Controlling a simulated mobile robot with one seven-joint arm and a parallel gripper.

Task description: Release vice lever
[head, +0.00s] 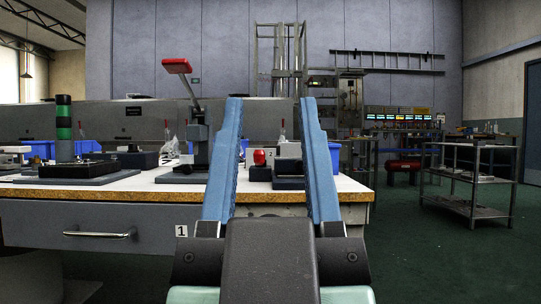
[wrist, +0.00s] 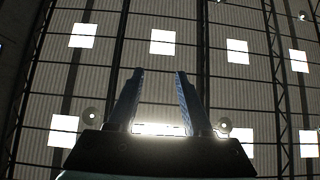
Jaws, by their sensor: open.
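A grey bench device (head: 196,145) stands on the white worktop, left of my gripper. Its long lever (head: 189,88) tilts up to the left and ends in a red pad (head: 177,66). I cannot tell for sure whether this is the vice of the task. My gripper (head: 270,100) points forward with its two blue fingers wide apart and empty. In the wrist view my gripper (wrist: 160,71) is also open, with only the ceiling behind it. The left finger stands right of the lever in the picture, touching nothing visible.
The workbench (head: 120,193) has a drawer handle (head: 97,235) and a "1" label at its front. A black and green column (head: 64,130) stands at left. A red round part (head: 259,157) shows between my fingers. A metal cart (head: 470,180) stands right, with green floor between.

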